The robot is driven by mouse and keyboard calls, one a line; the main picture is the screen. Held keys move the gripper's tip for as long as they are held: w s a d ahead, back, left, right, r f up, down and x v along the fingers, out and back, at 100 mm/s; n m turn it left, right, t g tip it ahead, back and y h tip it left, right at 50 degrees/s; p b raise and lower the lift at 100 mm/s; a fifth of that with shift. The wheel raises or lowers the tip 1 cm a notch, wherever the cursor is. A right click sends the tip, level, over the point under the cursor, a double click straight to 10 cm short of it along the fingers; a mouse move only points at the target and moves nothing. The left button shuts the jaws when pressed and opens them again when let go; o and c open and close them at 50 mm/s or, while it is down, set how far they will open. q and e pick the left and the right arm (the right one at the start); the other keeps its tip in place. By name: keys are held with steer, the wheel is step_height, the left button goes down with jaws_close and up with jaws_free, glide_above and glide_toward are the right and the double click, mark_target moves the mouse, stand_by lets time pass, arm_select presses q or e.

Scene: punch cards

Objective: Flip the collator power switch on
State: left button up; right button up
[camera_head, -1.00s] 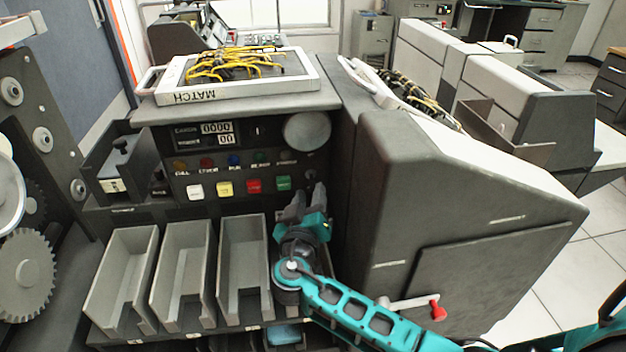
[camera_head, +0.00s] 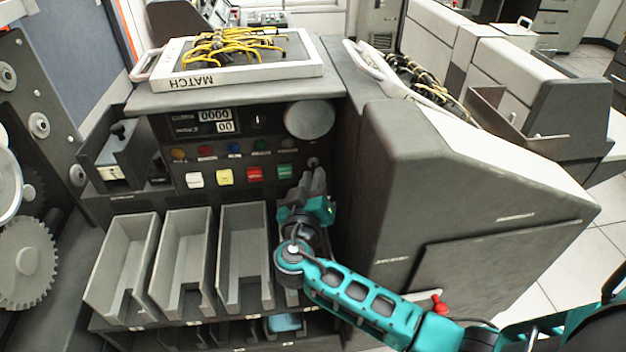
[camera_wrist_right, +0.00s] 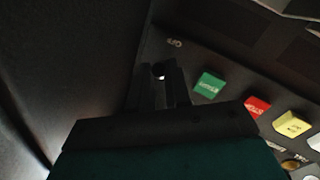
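The collator's dark control panel (camera_head: 255,145) faces me, with a small toggle switch (camera_head: 312,162) at its right, below a round grey disc. My right gripper (camera_head: 314,176) points up at the panel, right at this switch. The gap there is small, and I cannot tell whether both fingers touch the tip. A small label, too blurred to read surely, is beside the switch. My left gripper is not in view.
White, yellow, red and green buttons (camera_head: 284,172) lie left of the gripper. Grey card bins (camera_head: 245,255) stand below. A large dark cabinet side (camera_head: 400,170) rises close on the right. A plugboard marked MATCH (camera_head: 250,75) lies on top.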

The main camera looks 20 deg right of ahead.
jaws_close()
steer(key=shift+w+r+n+g+y+p, duration=0.1)
steer(key=shift+r+n+g+y+p, duration=0.15)
steer(key=shift+r+g+y+p, duration=0.5)
steer(key=shift+s+r+n+g+y+p, duration=0.1)
steer(key=shift+r+n+g+y+p, duration=0.15)
steer(key=shift+g+p, duration=0.9)
steer(key=shift+w+r+n+g+y+p, duration=0.1)
steer(key=shift+r+n+g+y+p, duration=0.2)
steer(key=shift+r+g+y+p, duration=0.45)
steer(key=shift+f+g, duration=0.25)
steer(key=shift+f, duration=0.05)
